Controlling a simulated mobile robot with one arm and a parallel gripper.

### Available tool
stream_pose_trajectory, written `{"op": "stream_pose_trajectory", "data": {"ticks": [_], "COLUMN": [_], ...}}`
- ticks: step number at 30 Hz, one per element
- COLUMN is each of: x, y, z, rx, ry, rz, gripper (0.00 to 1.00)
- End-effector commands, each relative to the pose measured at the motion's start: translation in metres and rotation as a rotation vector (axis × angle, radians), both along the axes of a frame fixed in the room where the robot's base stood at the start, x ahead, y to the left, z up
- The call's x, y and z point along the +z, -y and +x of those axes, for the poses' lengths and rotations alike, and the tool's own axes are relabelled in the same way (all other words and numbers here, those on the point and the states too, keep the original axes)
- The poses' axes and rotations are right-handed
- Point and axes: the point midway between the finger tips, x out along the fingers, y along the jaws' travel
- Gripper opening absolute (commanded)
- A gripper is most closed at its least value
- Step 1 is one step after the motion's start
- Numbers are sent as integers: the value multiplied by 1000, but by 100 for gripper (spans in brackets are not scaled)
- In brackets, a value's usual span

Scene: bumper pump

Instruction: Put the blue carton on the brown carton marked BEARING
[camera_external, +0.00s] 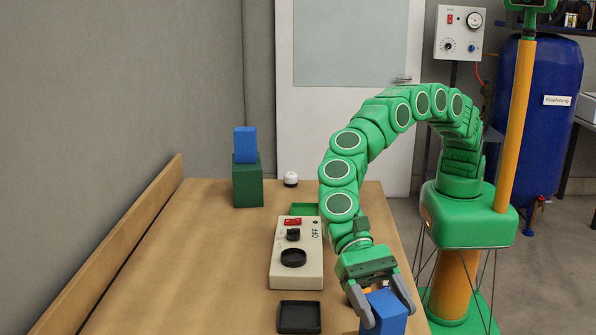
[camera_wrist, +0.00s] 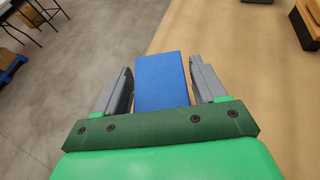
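A blue carton (camera_external: 388,312) is at the bottom right of the external view, near the table's right edge. It also shows in the wrist view (camera_wrist: 162,82), between the two grey fingers. My gripper (camera_external: 382,302) points down with one finger on each side of this carton; it also shows in the wrist view (camera_wrist: 162,90). The fingers are very close to its sides, but I cannot tell whether both press on it. What lies under the carton is hidden or cut off. I see no carton with a readable BEARING mark.
Another blue block (camera_external: 245,145) stands on a dark green box (camera_external: 248,185) at the back left. A beige control box (camera_external: 297,262), a black tray (camera_external: 299,317), a green tray (camera_external: 304,209) and a white-topped knob (camera_external: 291,179) are left of my arm. The table's left part is clear.

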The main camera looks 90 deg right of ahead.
Motion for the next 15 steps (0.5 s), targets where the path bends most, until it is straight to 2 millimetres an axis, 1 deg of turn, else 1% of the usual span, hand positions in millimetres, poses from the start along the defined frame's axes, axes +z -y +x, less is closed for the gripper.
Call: {"op": "stream_pose_trajectory", "data": {"ticks": [1,2,12,15], "x": [0,0,3,6], "y": [0,0,0,6], "z": [0,0,0,3], "rx": [0,0,0,-1], "ry": [0,0,0,0], "rz": [0,0,0,0], "gripper": [79,83,83,83]}}
